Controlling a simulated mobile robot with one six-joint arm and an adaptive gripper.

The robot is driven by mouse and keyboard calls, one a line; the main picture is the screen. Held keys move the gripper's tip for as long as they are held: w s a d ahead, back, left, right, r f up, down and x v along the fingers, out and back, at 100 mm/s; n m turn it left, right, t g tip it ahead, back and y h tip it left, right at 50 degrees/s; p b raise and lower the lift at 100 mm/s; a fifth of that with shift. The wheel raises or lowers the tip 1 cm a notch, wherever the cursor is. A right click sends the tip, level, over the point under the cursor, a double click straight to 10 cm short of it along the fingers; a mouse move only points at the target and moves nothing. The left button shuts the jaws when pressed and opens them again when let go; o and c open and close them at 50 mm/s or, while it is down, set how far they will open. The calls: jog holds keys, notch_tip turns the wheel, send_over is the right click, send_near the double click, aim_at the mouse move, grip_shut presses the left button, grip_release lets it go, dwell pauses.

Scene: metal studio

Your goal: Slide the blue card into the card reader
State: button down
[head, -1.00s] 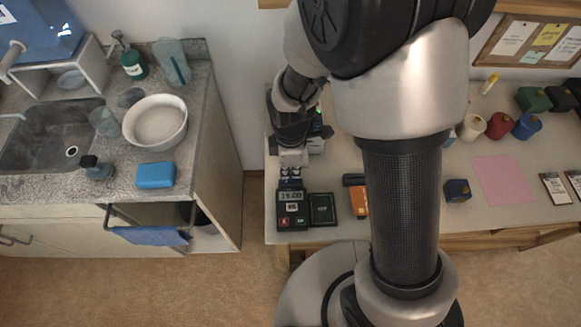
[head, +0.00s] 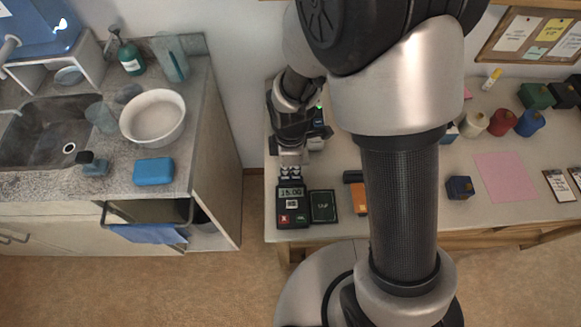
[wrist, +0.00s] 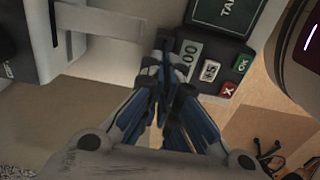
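The card reader (head: 291,207) is a dark terminal with a lit display and red and green keys, near the table's front edge. It also shows at the upper right of the wrist view (wrist: 216,66). My gripper (head: 290,173) points down at the reader's far end. In the wrist view its fingertips (wrist: 166,72) are close together beside the reader's display end. Blue shows along the fingers, but I cannot tell a blue card apart from them. Whether a thin card is pinched between the tips is hidden.
A dark box (head: 323,206) stands right of the reader, with an orange item (head: 359,198) beyond it. A navy cube (head: 460,187) and a pink sheet (head: 505,177) lie farther right. A sink counter (head: 205,130) is at left, across a floor gap.

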jog(key=c, duration=2.4)
grip_release()
jog(key=c, duration=1.7)
grip_release()
notch_tip(320, 180, up, 12)
